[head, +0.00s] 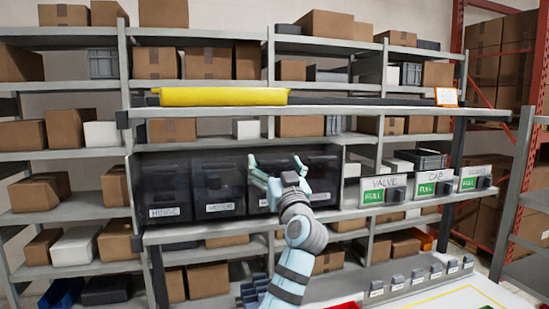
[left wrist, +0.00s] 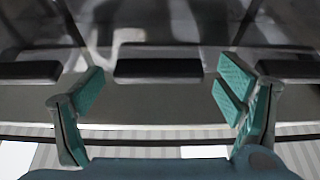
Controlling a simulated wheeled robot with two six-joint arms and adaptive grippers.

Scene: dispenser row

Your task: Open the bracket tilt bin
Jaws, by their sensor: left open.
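A row of dark, see-through tilt bins (head: 165,180) stands on the middle shelf, all looking closed. The left-most reads HINGE; the second bin's label (head: 220,208) is too small to read surely. My left gripper (head: 277,163) is open and empty in front of the third bin. In the left wrist view its spread fingers (left wrist: 162,75) stand either side of a black bar handle (left wrist: 158,70), with a gap on both sides. My right gripper is not in view.
White bins marked VALVE (head: 384,184) and CAP (head: 435,177), with green FULL tags, stand to the right. A yellow bar (head: 222,97) lies above the bins. Further handles flank the middle one, left (left wrist: 30,73) and right (left wrist: 292,70). A counter with small labelled switches (head: 420,276) is below.

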